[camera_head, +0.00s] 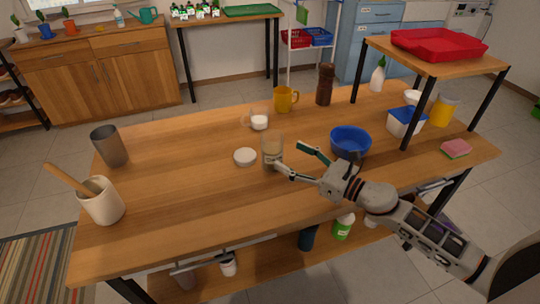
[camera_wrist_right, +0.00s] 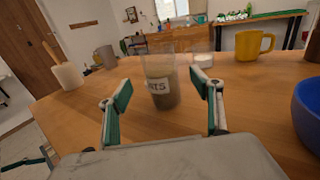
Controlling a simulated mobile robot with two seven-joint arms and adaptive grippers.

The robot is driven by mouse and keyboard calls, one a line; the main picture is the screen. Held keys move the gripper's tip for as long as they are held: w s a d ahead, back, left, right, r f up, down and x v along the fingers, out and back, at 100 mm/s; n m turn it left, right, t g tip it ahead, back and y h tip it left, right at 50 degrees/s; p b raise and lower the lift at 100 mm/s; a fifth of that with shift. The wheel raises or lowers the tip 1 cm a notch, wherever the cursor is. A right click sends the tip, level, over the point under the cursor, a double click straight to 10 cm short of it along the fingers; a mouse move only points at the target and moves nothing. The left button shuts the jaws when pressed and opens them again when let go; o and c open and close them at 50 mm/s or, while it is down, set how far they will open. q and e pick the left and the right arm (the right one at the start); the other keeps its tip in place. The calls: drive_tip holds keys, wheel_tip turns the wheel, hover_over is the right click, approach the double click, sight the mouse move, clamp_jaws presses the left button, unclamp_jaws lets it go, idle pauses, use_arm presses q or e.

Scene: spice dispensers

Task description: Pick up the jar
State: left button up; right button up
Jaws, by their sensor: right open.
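The jar (camera_head: 272,150) is a clear, glass-like container standing upright on the wooden table. In the right wrist view the jar (camera_wrist_right: 161,90) shows a white label with dark letters, partly readable, and brownish contents. My right gripper (camera_head: 292,158) reaches in from the right at the jar's near side. In the right wrist view the gripper's (camera_wrist_right: 162,97) teal-padded fingers are spread wide, one on each side of the jar, with nothing held. Whether they reach beside it or stop short is hard to tell. A small teal part (camera_wrist_right: 25,161) at the lower left may be my left gripper.
A white round lid-like disc (camera_head: 245,157) lies just left of the jar. A glass cup with white contents (camera_head: 259,122) and a yellow mug (camera_head: 284,100) stand behind. A blue bowl (camera_head: 350,142) is close to the right gripper. The table's left middle is clear.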

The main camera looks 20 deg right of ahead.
sight(281, 158)
wheel_tip(281, 158, down, 4)
drive_tip(key=shift+b, duration=0.55)
drive_tip(key=shift+w+a+r, duration=0.2)
drive_tip(key=shift+w+r, duration=0.2)
drive_tip(key=shift+w+a+p, duration=0.3)
drive_tip(key=shift+w, duration=0.15)
drive_tip(key=x, duration=0.4)
drive_tip(key=shift+w+a+p, duration=0.15)
drive_tip(key=shift+w+p, duration=0.1)
drive_tip(key=shift+p, duration=0.05)
drive_tip(key=shift+w+a, duration=0.35)
drive_tip(key=shift+w, duration=0.05)
drive_tip(key=shift+f, duration=0.1)
drive_tip(key=c, duration=1.4)
use_arm(q)
drive_tip(key=shift+w+a+r, duration=0.25)
drive_tip(key=shift+w+r, duration=0.25)
drive_tip(key=shift+w, duration=0.15)
